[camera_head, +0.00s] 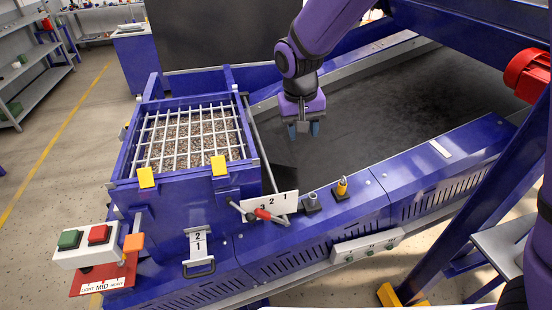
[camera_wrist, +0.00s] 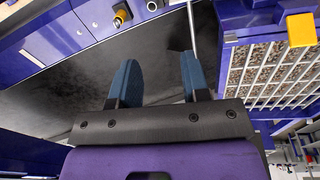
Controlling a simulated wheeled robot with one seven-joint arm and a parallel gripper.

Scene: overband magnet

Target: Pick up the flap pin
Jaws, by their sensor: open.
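The flap pin appears to be the small yellow pin with a dark ring on top (camera_head: 342,187). It stands upright in a holder on the blue side rail of the conveyor.
A grey socket (camera_head: 312,201) stands just left of the pin. Further left are a white numbered plate (camera_head: 280,203), a red-handled lever (camera_head: 262,214) and a grated hopper (camera_head: 132,177) of gravel. A blue frame beam (camera_head: 478,195) rises at right. The belt (camera_head: 390,105) is clear.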

